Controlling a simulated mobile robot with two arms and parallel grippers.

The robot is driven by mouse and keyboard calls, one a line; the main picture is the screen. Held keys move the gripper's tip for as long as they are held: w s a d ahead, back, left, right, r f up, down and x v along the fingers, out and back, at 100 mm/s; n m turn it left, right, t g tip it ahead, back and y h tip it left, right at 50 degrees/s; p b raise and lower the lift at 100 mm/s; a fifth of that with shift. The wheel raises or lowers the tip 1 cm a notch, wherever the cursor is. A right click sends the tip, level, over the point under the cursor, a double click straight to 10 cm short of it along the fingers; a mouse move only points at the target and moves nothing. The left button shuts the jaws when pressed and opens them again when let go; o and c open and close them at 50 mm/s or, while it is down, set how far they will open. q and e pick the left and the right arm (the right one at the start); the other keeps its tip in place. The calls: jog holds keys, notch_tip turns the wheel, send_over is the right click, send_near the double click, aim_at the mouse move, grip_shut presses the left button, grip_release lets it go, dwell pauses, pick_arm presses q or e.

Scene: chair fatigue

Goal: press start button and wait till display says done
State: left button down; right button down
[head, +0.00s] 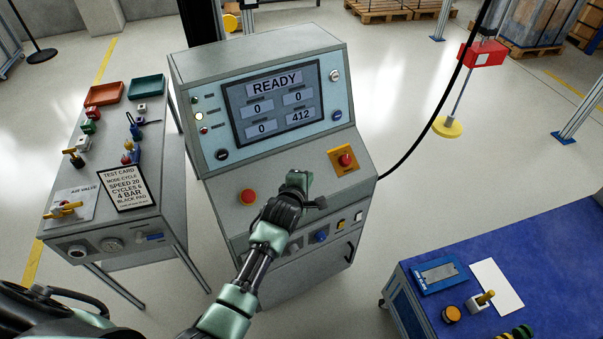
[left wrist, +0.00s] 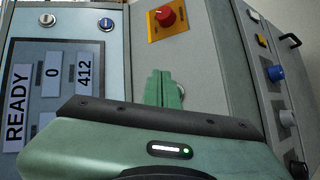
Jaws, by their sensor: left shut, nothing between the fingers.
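The machine's display (head: 277,103) reads READY, with boxes showing 0, 0, 0 and 412; the left wrist view also shows this display (left wrist: 17,106), turned sideways. My left gripper (head: 298,181) is shut and empty over the sloped control panel (head: 223,205), between a red round button (head: 248,196) and a red knob on a yellow plate (head: 345,160). In the left wrist view, the green fingertips (left wrist: 164,88) cover most of a round pale-rimmed control (left wrist: 181,91). I cannot tell whether they touch it. No start label is readable. My right gripper is out of view.
A grey side table (head: 165,195) with trays, valves and a test card (head: 126,187) stands left. A blue bench (head: 520,250) stands at lower right. A black cable (head: 440,110) hangs right of the machine. Blue and grey knobs (left wrist: 275,74) line the machine's lower front.

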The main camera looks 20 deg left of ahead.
pick_arm(q)
jog(key=r, duration=0.2)
jog(key=r+n, duration=0.1)
jog(key=shift+w+a, duration=0.1)
jog(key=shift+w, duration=0.2)
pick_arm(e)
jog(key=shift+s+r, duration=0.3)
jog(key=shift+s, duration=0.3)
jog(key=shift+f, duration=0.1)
